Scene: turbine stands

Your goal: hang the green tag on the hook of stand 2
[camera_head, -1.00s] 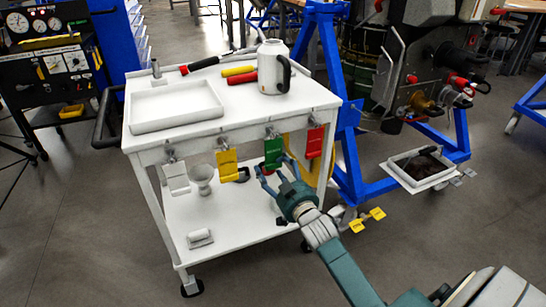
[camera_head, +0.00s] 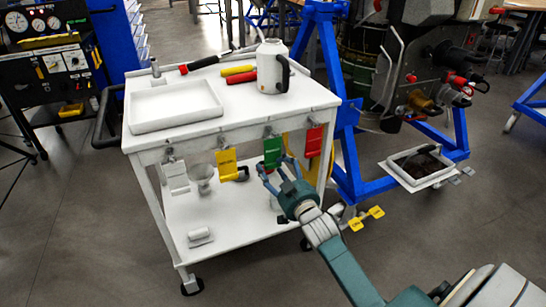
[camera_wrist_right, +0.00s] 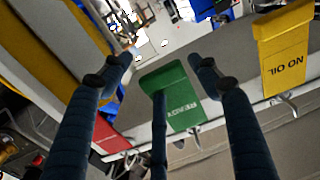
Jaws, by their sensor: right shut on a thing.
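The green tag (camera_head: 272,152), lettered READY, is at the front edge of the white cart (camera_head: 215,128), below a small metal hook. My right gripper (camera_head: 276,167) reaches it from the front right and is shut on its lower part. In the right wrist view the green tag (camera_wrist_right: 172,98) lies between my dark fingers (camera_wrist_right: 163,75), near its metal hook on the cart edge. I cannot tell whether it is still on that hook. A blue stand (camera_head: 346,150) is behind the cart; no number or tag hook is readable on it. My left gripper is not in view.
A red tag (camera_head: 314,142) hangs close right of the green one, a yellow tag (camera_head: 227,165) and a white tag (camera_head: 176,177) to its left. A white jug (camera_head: 272,68) and tray (camera_head: 176,106) are on the cart top. Open floor (camera_head: 420,235) lies at right.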

